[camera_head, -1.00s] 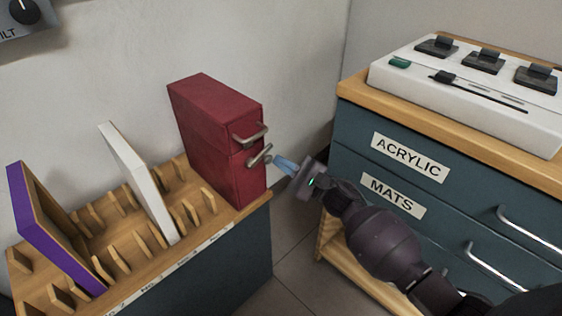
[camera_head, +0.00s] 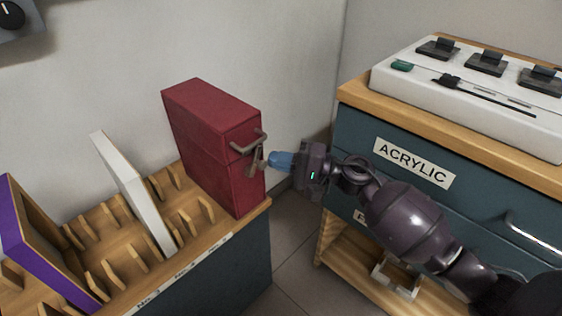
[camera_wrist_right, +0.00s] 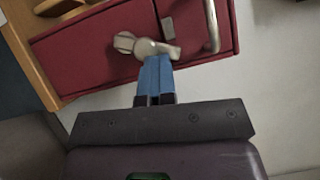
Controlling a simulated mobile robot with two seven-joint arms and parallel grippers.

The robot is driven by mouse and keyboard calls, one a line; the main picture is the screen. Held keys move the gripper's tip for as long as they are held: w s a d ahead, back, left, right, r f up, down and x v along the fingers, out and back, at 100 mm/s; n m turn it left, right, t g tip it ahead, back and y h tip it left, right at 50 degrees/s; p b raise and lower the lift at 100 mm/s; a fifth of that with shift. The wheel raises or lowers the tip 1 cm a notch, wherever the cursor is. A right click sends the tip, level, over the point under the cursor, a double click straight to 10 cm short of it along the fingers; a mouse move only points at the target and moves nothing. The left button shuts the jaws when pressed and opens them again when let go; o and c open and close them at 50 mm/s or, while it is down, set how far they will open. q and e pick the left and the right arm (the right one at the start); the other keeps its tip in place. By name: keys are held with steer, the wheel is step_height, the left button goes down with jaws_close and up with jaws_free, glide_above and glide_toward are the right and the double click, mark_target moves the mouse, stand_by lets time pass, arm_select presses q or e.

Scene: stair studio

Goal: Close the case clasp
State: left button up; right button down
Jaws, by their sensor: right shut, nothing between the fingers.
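The dark red case (camera_head: 205,140) stands upright at the right end of the wooden rack. A curved metal handle (camera_head: 250,143) and the metal clasp (camera_head: 256,161) are on its narrow right-hand face. The clasp lever stands steeply, its upper end near the handle. My right gripper (camera_head: 269,160) is shut and empty, its blue fingertips at the clasp. In the right wrist view the fingertips (camera_wrist_right: 157,60) meet the lever of the clasp (camera_wrist_right: 146,47); slight contact cannot be told for sure. The case (camera_wrist_right: 85,50) and handle (camera_wrist_right: 212,25) also show there. My left gripper is not in view.
The slotted rack (camera_head: 100,220) also holds a white panel (camera_head: 135,190) and a purple-edged frame (camera_head: 40,245). A teal drawer cabinet (camera_head: 360,130) with a white control box (camera_head: 440,95) stands right, behind my right arm. A floor gap (camera_head: 295,225) separates the two units.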

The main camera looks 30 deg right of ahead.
steer(key=shift+s+a+r+n+g+h, duration=0.15)
steer(key=shift+a+n+g+h, duration=0.1)
steer(key=shift+n, duration=0.3)
steer(key=shift+s+a+r+n+g+h, duration=0.15)
steer(key=shift+a+n+g, duration=0.1)
steer(key=shift+n, duration=0.3)
steer(key=shift+w, duration=0.1)
